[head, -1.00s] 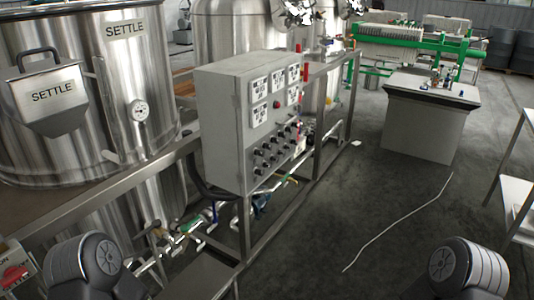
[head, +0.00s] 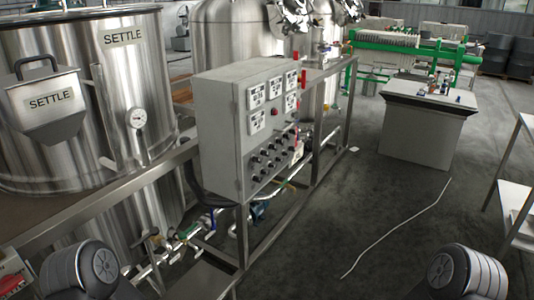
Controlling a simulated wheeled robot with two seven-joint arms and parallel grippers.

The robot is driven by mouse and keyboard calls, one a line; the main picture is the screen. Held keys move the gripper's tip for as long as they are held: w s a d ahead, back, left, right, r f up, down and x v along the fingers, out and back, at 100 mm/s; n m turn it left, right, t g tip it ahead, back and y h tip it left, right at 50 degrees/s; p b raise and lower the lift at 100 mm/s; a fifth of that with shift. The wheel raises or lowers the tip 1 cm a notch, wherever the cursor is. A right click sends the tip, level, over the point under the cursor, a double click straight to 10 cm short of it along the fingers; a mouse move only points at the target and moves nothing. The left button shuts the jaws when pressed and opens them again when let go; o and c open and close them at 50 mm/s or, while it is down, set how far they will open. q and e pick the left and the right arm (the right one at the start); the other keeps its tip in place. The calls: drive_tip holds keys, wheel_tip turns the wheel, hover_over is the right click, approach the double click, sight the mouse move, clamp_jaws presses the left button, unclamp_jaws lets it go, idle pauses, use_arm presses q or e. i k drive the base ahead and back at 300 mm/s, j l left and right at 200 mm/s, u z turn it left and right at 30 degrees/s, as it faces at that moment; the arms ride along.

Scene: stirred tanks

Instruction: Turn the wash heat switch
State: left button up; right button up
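A grey control panel box (head: 218,130) stands on the metal frame in the middle of the head view. Its front face carries several black rotary switches (head: 264,161) low down and several white labelled displays (head: 257,95) above them. The switch labels are too small to read, so I cannot tell which is the wash heat switch. Parts of my two arms show at the bottom left and bottom right corners, well apart from the panel. Neither gripper is in view.
A large steel tank (head: 60,170) marked SETTLE stands at left, on a metal frame (head: 100,208) with pipes and valves below. A grey bench (head: 420,135) stands at the back right, a shelf (head: 515,195) at the right edge. The floor (head: 350,215) between is clear apart from a thin white line.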

sight(255, 179)
drive_tip(key=i+l+u, duration=0.1)
drive_tip(key=i+l, duration=0.15)
drive_tip(key=i+l+u, duration=0.1)
drive_tip(key=l, duration=0.4)
drive_tip(key=i+l+u, duration=0.1)
drive_tip(key=i+l, duration=0.4)
drive_tip(key=l, duration=0.35)
drive_tip(key=i+l+u, duration=0.15)
drive_tip(key=l, duration=0.25)
drive_tip(key=i+l+u, duration=0.1)
drive_tip(key=l, duration=0.35)
drive_tip(key=i+l+u, duration=0.1)
drive_tip(key=i+l, duration=0.15)
drive_tip(key=l, duration=0.2)
drive_tip(key=i+l+u, duration=0.1)
drive_tip(key=l, duration=0.4)
